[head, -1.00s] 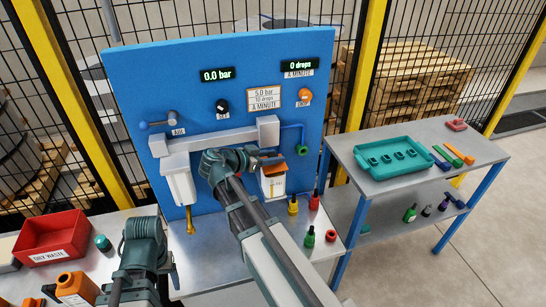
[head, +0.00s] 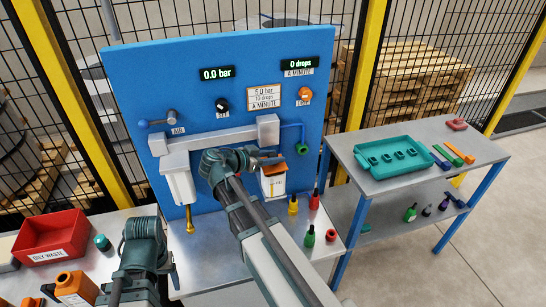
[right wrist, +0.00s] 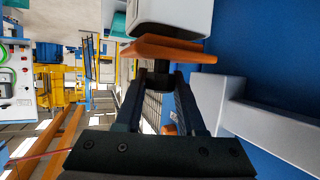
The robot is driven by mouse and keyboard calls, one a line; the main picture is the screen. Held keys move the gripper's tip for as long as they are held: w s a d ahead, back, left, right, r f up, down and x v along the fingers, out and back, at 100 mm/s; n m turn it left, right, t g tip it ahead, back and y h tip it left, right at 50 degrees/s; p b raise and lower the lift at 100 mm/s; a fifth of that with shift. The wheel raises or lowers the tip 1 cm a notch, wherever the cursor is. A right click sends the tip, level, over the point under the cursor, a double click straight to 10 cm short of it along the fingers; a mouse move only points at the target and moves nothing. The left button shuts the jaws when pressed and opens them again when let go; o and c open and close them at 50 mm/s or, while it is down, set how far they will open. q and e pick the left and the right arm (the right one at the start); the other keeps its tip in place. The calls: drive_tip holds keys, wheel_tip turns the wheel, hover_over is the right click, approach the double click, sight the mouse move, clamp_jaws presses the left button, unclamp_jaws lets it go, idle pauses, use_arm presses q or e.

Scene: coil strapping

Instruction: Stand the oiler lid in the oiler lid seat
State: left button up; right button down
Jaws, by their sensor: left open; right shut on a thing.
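The orange oiler lid (head: 272,162) is at the top of the white oiler body (head: 273,184) on the right of the blue panel. My right gripper (right wrist: 162,80) is shut on the dark knob of the lid, which also shows in the right wrist view (right wrist: 165,50). There the lid lies right against the white body (right wrist: 172,15) and looks slightly tilted. I cannot tell whether it is fully seated; the seat itself is hidden by the lid. My left gripper (head: 140,240) is low at the left, away from the lid, open, its fingertips hard to make out.
The blue panel (head: 130,90) stands behind, with a grey bar (head: 215,140) and a white bowl (head: 179,178) left of the lid. Several small bottles (head: 293,206) stand on the bench at right. A red waste bin (head: 50,236) and orange bottle (head: 74,287) are at left.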

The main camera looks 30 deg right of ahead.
drive_tip(key=shift+f+b, duration=0.75)
drive_tip(key=shift+f, duration=0.1)
drive_tip(key=shift+c, duration=2.1)
unclamp_jaws()
drive_tip(key=shift+a+r+p, duration=0.3)
drive_tip(key=shift+a+p, duration=0.05)
drive_tip(key=shift+a, duration=0.05)
drive_tip(key=p+v, duration=0.4)
drive_tip(key=v, duration=0.9)
drive_tip(key=shift+p, duration=0.35)
drive_tip(key=shift+f, duration=0.1)
